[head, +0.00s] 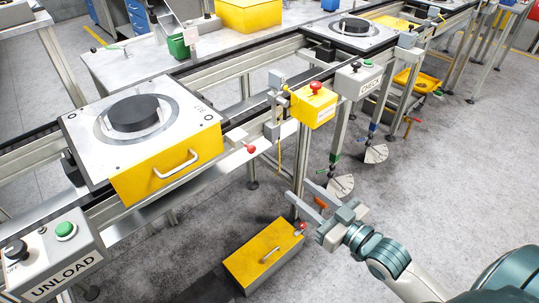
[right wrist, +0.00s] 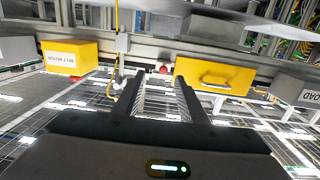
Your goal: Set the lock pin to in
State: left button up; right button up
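The lock pin appears to be the rod with a red knob (head: 251,149) that sticks out from the conveyor side, right of the yellow-fronted pallet (head: 165,168). The red knob also shows in the right wrist view (right wrist: 163,69), beyond the gap between my fingers. I cannot tell how far the pin is pushed in. My right gripper (head: 299,191) is open and empty, below and to the right of the knob and apart from it. Its open fingers (right wrist: 159,80) also show in the right wrist view. My left gripper is not in view.
A yellow box with a red button (head: 314,106) stands right of the knob. The grey UNLOAD box (head: 65,252) is at the lower left. A yellow-topped box (head: 262,258) is on the floor near my right gripper. The CHECK box (head: 360,80) is farther right.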

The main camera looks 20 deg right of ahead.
aim_at(253, 150)
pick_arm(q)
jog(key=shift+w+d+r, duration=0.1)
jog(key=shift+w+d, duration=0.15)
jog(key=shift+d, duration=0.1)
pick_arm(e)
jog(key=r, duration=0.3)
jog(key=shift+s+a+y, duration=0.35)
jog(key=shift+s+y, duration=0.05)
jog(key=shift+w, duration=0.15)
